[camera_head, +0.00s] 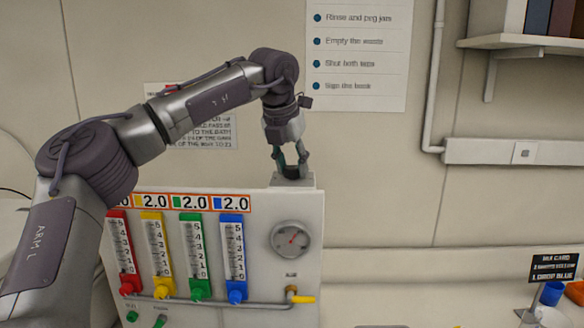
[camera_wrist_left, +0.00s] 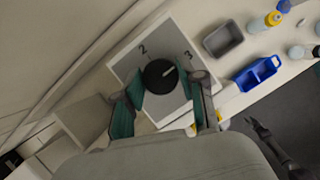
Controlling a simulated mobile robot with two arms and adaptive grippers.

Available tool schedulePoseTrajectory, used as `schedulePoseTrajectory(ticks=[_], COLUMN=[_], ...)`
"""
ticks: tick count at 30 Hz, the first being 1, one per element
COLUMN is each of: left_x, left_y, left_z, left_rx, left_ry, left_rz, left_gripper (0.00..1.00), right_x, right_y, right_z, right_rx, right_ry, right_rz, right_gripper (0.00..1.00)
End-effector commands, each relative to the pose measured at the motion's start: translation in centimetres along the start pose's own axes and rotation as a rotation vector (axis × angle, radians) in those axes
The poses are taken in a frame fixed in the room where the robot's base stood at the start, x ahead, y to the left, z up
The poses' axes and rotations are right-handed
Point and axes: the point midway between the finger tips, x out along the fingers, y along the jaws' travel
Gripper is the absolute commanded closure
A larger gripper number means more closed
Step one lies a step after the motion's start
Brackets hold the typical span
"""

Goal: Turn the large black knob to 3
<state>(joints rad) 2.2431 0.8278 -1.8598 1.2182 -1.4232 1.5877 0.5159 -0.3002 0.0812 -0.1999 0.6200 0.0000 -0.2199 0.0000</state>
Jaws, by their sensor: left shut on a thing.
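The large black knob (camera_wrist_left: 158,77) sits on a light square plate (camera_wrist_left: 121,68) marked 2 and 3. Its white pointer line points right and slightly up in the left wrist view, toward the side of the 3 (camera_wrist_left: 188,55) and away from the 2 (camera_wrist_left: 143,50). My left gripper (camera_wrist_left: 163,85) is shut on the knob, one teal finger on each side. In the head view the left gripper (camera_head: 291,165) points down onto the top of the panel box (camera_head: 296,182), and the knob is hidden there. A dark shape at the lower right of the wrist view may be my right gripper (camera_wrist_left: 262,132).
The panel front has red, yellow, green and blue gauges (camera_head: 232,250), a round dial (camera_head: 290,240) and a yellow-handled tap (camera_head: 302,299). A grey tray (camera_wrist_left: 223,39), a blue tray (camera_wrist_left: 257,73) and several bottles stand on the bench beside the box.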

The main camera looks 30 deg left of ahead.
Motion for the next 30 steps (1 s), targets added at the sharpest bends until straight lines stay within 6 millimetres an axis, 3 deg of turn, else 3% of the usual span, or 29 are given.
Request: schedulePoseTrajectory(ticks=[10, 11, 15, 25, 30], left_x=[0.0, 0.0, 0.0, -0.3, -2.6], left_y=[0.0, 0.0, 0.0, 0.0, 0.0], left_z=[0.0, 0.0, 0.0, 0.0, 0.1], left_rx=[0.024, 0.024, 0.023, 0.022, 0.021], left_ry=[0.001, 0.001, 0.000, -0.001, -0.003], left_rz=[-0.008, -0.008, -0.008, -0.009, -0.009], left_gripper=[0.95, 0.55, 0.35, 0.35, 0.35], right_x=[0.0, 0.0, 0.0, 0.1, 0.0], right_y=[0.1, 0.1, 0.1, -0.1, -0.1], right_z=[0.0, 0.0, 0.0, -0.1, -0.1], right_rx=[-0.001, -0.001, -0.001, 0.000, 0.000], right_ry=[0.000, 0.000, 0.000, 0.001, 0.001], right_rz=[0.001, 0.001, 0.001, -0.001, -0.001], right_gripper=[0.60, 0.60, 0.60, 0.60, 0.60])
